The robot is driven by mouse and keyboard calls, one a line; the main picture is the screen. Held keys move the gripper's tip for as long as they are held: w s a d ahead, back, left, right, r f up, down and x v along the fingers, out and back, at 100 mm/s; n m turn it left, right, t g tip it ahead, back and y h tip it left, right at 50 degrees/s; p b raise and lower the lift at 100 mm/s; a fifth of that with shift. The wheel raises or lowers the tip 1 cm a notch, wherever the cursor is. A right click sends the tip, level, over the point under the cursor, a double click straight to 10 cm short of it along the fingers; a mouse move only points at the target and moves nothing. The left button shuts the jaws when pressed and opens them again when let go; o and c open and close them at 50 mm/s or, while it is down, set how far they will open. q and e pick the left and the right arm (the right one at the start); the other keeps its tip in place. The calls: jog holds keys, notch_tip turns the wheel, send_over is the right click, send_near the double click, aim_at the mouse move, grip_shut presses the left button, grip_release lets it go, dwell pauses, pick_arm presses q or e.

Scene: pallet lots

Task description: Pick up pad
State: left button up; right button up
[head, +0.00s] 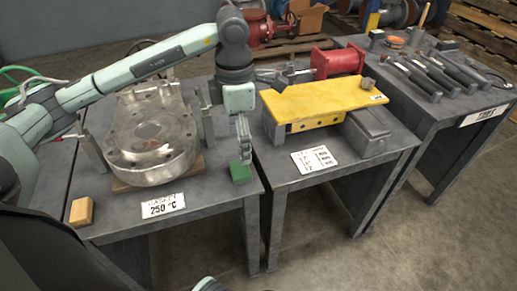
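A small green block (240,173), which may be the pad, sits at the right front edge of the left table. My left gripper (244,160) points down directly over it, with the fingertips at or just above its top. The fingers are seen edge-on, so I cannot tell whether they are open or closed on the block. A tan block (81,212) lies at the front left corner of the same table and could also be a pad.
A round metal flange (150,150) stands on a board behind a "250 °C" label (163,205). The middle table holds a yellow plate (318,99), a grey box (367,132) and a red cylinder (338,62). Dark tools (430,75) lie on the right table.

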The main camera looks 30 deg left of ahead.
aim_at(241, 169)
pick_arm(q)
jog(key=shift+w+f, duration=0.2)
jog(key=shift+w, duration=0.05)
jog(key=shift+f, duration=0.4)
jog(key=f, duration=0.2)
jog(key=s+f, duration=0.1)
jog(key=f, duration=0.2)
jog(key=shift+s+d+f, duration=0.1)
jog(key=shift+s+f, duration=0.05)
jog(key=shift+f, duration=0.6)
jog(key=c, duration=1)
notch_tip(241, 169, up, 10)
jog(key=shift+r, duration=0.1)
jog(key=shift+c, duration=0.2)
